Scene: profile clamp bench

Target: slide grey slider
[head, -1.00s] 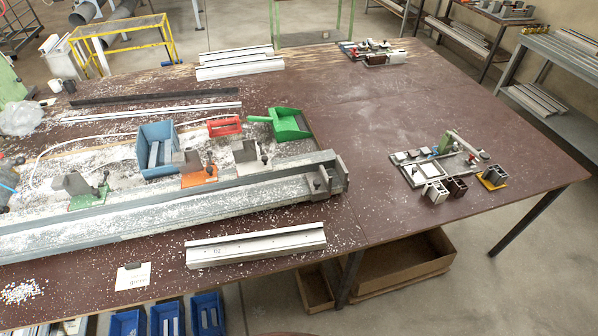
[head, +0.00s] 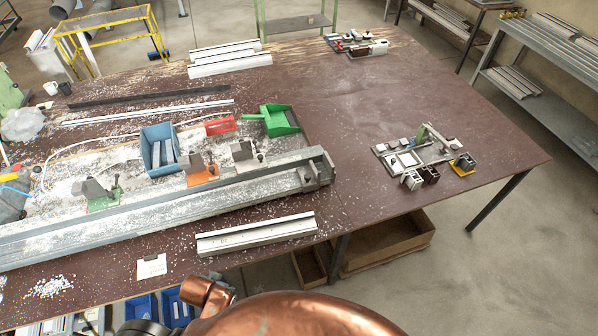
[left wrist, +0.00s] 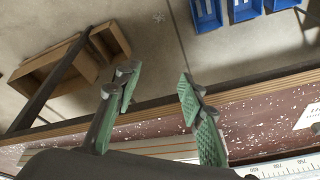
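The grey slider (head: 243,151) appears as a pale grey block with a dark knob, behind the long metal rail (head: 150,213) in the head view. It stands to the right of an orange-based slider (head: 202,173) and a green-based slider (head: 101,194). My left gripper (left wrist: 157,84) shows in the left wrist view with its two green-padded fingers wide apart and nothing between them. It is near the table's front edge, away from the sliders. The left wrist view does not show the grey slider. My right gripper is in neither view.
A loose metal profile (head: 256,234) lies in front of the rail. A blue bin (head: 160,150), a red tray (head: 220,125) and a green scoop (head: 277,121) stand behind it. Small fixtures (head: 425,158) stand at right. White chips litter the bench. The table's middle right is clear.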

